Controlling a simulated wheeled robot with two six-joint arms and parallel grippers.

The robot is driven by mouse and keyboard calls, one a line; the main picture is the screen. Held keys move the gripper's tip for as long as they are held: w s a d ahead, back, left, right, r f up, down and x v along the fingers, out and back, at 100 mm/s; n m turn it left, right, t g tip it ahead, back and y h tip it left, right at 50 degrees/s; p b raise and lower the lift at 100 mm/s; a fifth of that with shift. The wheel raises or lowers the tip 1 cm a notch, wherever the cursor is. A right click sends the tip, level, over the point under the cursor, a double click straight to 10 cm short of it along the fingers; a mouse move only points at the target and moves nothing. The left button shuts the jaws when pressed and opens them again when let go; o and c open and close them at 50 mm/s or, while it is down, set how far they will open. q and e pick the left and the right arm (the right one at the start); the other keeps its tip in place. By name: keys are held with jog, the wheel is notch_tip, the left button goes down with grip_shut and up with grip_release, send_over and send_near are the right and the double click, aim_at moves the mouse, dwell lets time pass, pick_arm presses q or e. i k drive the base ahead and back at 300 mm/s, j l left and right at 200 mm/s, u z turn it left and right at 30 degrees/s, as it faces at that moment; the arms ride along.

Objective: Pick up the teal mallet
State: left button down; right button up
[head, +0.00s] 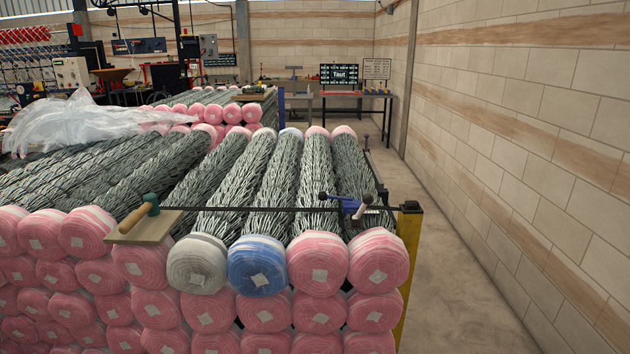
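The teal mallet (150,205) lies at the left of the near end of the roll stack. Its teal head is at the upper right and its wooden handle (134,218) slants down to the left. It rests on a small beige board (147,229) on top of the pink-ended rolls. Neither of my grippers shows in the head view.
A dark strap (262,209) crosses the rolls from the board to a blue tensioner (349,205) by a yellow post (408,270). Clear plastic sheeting (90,122) lies on the rolls at the left. The floor aisle (455,290) by the right block wall is clear.

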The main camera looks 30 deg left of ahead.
aim_at(151, 207)
jog(key=u, duration=1.95)
